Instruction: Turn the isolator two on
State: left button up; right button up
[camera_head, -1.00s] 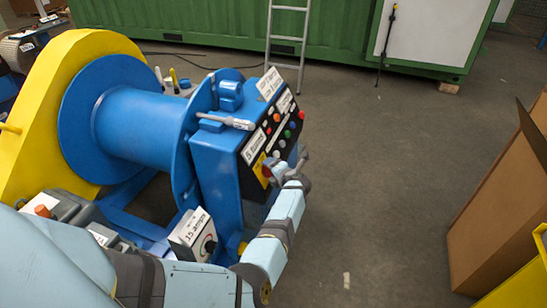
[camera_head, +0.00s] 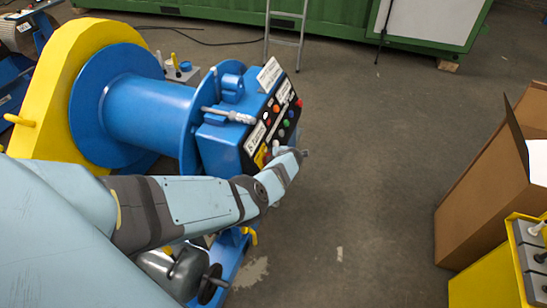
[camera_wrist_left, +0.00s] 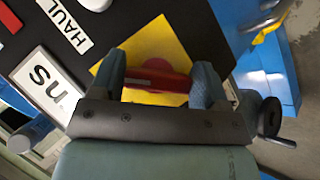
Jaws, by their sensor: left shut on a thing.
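In the left wrist view, a red rotary handle (camera_wrist_left: 157,80) sits on a yellow plate (camera_wrist_left: 148,45) on a black panel. My left gripper (camera_wrist_left: 160,76) is shut on this handle, one finger at each end of it. In the head view the gripper (camera_head: 279,151) is at the lower part of the control panel (camera_head: 275,127) on the blue winch cabinet (camera_head: 220,143). The yellow plate (camera_head: 261,156) shows partly there, and the handle is hidden by the gripper. I cannot read a number on this isolator. My right gripper is not in view.
The panel carries several coloured buttons and white labels, one reading "HAUL" (camera_wrist_left: 66,24). A blue drum (camera_head: 145,115) with a yellow guard (camera_head: 50,95) stands left. A cardboard box (camera_head: 480,200) and a yellow box (camera_head: 480,285) stand right. The floor between is clear.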

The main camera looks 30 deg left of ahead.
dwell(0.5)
pick_arm(q)
jog(key=o, duration=0.9)
jog(key=shift+o, duration=0.2)
jog(key=p+v, duration=1.1)
jog(key=v, duration=0.2)
jog(key=shift+r, duration=0.35)
